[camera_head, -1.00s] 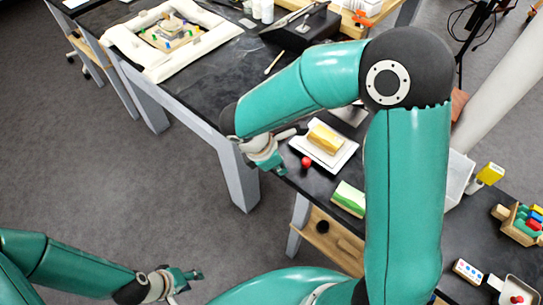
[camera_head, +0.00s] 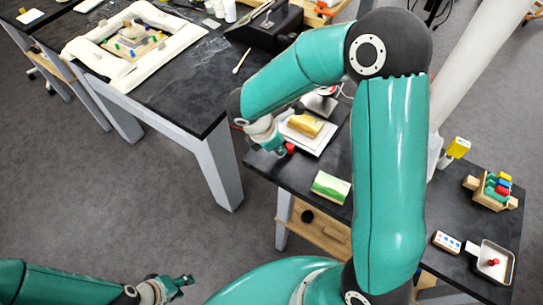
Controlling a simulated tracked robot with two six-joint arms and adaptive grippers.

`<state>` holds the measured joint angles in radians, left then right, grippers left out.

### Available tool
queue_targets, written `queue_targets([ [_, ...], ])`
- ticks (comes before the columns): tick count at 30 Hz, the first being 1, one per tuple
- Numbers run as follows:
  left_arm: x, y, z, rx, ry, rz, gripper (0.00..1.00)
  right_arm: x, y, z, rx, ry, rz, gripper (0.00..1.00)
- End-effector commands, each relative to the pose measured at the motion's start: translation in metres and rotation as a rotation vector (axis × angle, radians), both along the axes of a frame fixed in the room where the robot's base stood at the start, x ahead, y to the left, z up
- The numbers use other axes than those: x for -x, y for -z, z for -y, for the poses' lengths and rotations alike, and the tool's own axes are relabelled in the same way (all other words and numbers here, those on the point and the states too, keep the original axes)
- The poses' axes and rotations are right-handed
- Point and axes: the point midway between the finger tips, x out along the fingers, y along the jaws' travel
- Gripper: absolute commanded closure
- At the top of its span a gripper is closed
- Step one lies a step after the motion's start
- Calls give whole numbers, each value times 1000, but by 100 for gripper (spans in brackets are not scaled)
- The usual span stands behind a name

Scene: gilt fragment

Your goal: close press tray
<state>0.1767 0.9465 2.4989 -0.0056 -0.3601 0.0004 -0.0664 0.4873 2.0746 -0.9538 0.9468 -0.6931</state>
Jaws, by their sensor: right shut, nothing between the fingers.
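A white tray (camera_head: 317,140) bearing a gold block (camera_head: 306,124) lies at the left end of the dark bench in the middle of the head view. A red knob (camera_head: 290,148) shows at its near-left edge; whether this is the press tray I cannot tell for sure. My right gripper (camera_head: 275,148) is shut and empty, beside the red knob on its left. I cannot tell if they touch. My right forearm hides part of the area behind the tray. My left gripper (camera_head: 181,286) hangs over the floor at lower left, far from the tray; its fingers are too small to judge.
A green and white block (camera_head: 331,187) lies nearer on the same bench. A second tray with a red knob (camera_head: 494,262) and a rack of coloured pieces (camera_head: 492,190) stand at right. A separate table (camera_head: 180,95) holds a padded white frame. Open floor lies between.

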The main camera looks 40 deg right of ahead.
Motion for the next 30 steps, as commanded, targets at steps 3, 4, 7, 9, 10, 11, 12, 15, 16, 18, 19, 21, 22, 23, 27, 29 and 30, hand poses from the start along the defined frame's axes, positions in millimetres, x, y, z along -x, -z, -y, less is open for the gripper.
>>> queue_targets([
  [3, 0, -2, 0, 0, 0, 0, 60, -12, 0, 33, 0, 9, 0, 100],
  [4, 0, -2, 0, 0, 0, 0, 60, -16, 0, 40, 1, 8, 1, 100],
  [7, 0, -4, 0, 0, 0, 0, 60, -23, 0, 59, 1, 5, 0, 100],
  [9, 0, -5, 0, 0, 0, 0, 60, -27, 0, 68, 1, 4, -1, 100],
  [10, 0, -5, 0, 0, 0, 0, 60, -28, 0, 70, 1, 3, -1, 100],
  [11, 0, -5, 0, 0, 0, 0, 60, -28, 0, 72, 2, 1, -2, 100],
  [12, 0, -5, 0, 0, 0, 0, 60, -29, 0, 73, 3, -1, -2, 100],
  [15, 0, -4, 0, 0, 0, 0, 60, -29, 0, 74, 5, -2, -1, 100],
  [16, 0, -4, 0, 0, 0, 0, 60, -29, -1, 74, 5, -2, -1, 100],
  [18, 0, -4, 0, 0, 0, 0, 60, -29, -1, 74, 6, -1, -1, 100],
  [19, 0, -4, 0, 0, 0, 0, 60, -29, -1, 74, 7, -1, -1, 100],
  [21, 0, -4, 0, 0, 0, 0, 60, -29, -1, 75, 8, -1, -1, 100],
  [22, 0, -4, 0, 0, 0, 0, 60, -29, -1, 75, 8, 0, -1, 100],
  [23, 0, -4, 0, 0, 0, 0, 60, -29, -1, 74, 8, 0, -1, 100],
  [27, 0, -2, 0, 0, 0, 0, 60, -30, -1, 66, 7, 0, 0, 100],
  [29, 0, -1, 0, 0, 0, 0, 60, -30, 0, 59, 6, -1, 0, 100],
  [30, 0, 0, 0, 0, 0, 0, 60, -30, 1, 53, 5, -2, 0, 100],
])
